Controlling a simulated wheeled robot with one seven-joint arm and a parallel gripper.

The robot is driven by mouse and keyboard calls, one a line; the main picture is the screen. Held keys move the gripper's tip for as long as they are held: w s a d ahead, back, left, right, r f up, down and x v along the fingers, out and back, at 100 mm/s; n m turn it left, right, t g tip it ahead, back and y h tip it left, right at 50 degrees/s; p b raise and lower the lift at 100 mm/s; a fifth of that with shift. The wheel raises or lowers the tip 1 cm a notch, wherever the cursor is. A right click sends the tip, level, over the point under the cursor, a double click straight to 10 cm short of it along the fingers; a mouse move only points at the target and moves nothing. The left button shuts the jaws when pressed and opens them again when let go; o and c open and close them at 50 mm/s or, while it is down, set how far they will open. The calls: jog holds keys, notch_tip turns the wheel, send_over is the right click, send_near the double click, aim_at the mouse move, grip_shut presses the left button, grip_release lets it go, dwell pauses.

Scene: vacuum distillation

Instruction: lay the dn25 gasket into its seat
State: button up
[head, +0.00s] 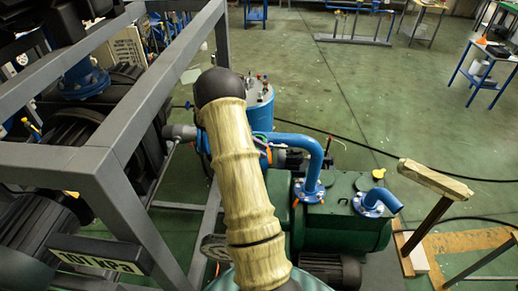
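I cannot make out the dn25 gasket or its seat in the head view. My arm, in a ribbed beige sleeve with a dark rounded joint at its top, rises through the middle of the view and hides part of the equipment behind it. My gripper is not visible. Blue pipes with bolted flanges stand on a green machine (345,232): a bent pipe (300,143) ends in a flange (311,191), and a short elbow (385,198) sits on another flange (368,206). I cannot tell whether either flange is the seat.
A blue vessel (259,105) stands behind my arm. A wooden-topped stand (434,180) is at right. A black cable (400,157) crosses the green floor (300,70), which is mostly clear behind.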

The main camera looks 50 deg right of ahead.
jog(key=b+v, duration=0.4)
jog(key=v, duration=0.3)
jog(key=shift+w+r, duration=0.15)
jog(key=shift+a, duration=0.1)
dwell(0.8)
